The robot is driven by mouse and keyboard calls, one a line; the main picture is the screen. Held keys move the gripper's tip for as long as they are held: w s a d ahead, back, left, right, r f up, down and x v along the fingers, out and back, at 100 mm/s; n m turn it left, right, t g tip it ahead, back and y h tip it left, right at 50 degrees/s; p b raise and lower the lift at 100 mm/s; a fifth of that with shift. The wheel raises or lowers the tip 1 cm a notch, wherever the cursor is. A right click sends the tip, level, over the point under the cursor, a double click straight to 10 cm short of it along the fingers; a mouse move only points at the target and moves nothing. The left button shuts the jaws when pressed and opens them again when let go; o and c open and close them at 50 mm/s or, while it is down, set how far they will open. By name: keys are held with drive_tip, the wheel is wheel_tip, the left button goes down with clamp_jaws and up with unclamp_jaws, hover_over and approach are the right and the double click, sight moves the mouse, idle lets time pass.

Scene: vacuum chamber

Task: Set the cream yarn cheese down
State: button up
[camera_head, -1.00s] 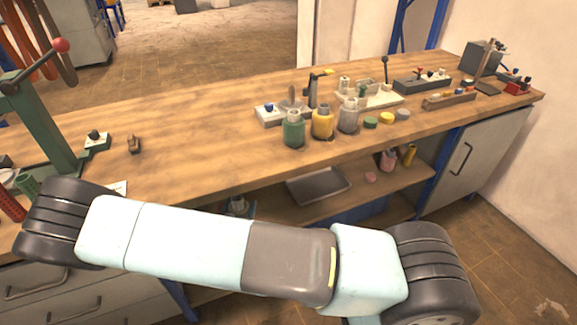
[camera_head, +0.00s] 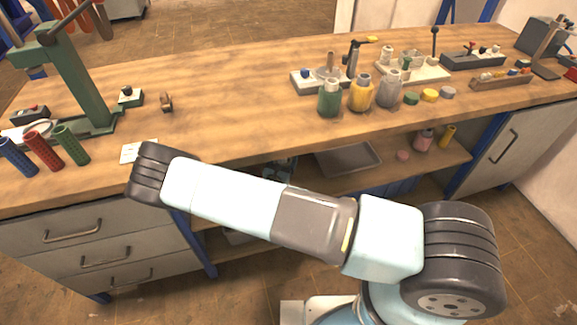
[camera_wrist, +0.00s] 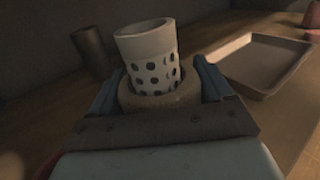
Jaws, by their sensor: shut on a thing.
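The cream yarn cheese (camera_wrist: 158,100) shows in the wrist view, a pale perforated tube with a dull, thicker band around its lower part. It stands roughly upright in the picture, tilted slightly. My gripper (camera_wrist: 158,90) is shut on it, with a blue finger on each side. I cannot tell whether its base touches the shelf surface. In the head view my arm hides most of the area around the gripper, and the cheese cannot be made out there.
A shallow grey tray (camera_head: 350,158) lies on the shelf under the workbench (camera_head: 230,100); it is at the right in the wrist view (camera_wrist: 262,66). A dark cylinder (camera_wrist: 92,52) stands behind the cheese.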

drive_tip(key=shift+w+d+f, duration=0.2)
drive_tip(key=shift+w+f, duration=0.2)
drive_tip(key=shift+f, duration=0.1)
drive_tip(key=shift+w+d+f, duration=0.15)
drive_tip(key=shift+w+f, duration=0.2)
drive_tip(key=shift+f, duration=0.15)
drive_tip(key=shift+w+f, duration=0.15)
drive_tip(key=shift+f, duration=1.55)
drive_tip(key=o, duration=1.1)
drive_tip(key=shift+f, duration=0.1)
drive_tip(key=v, duration=1.2)
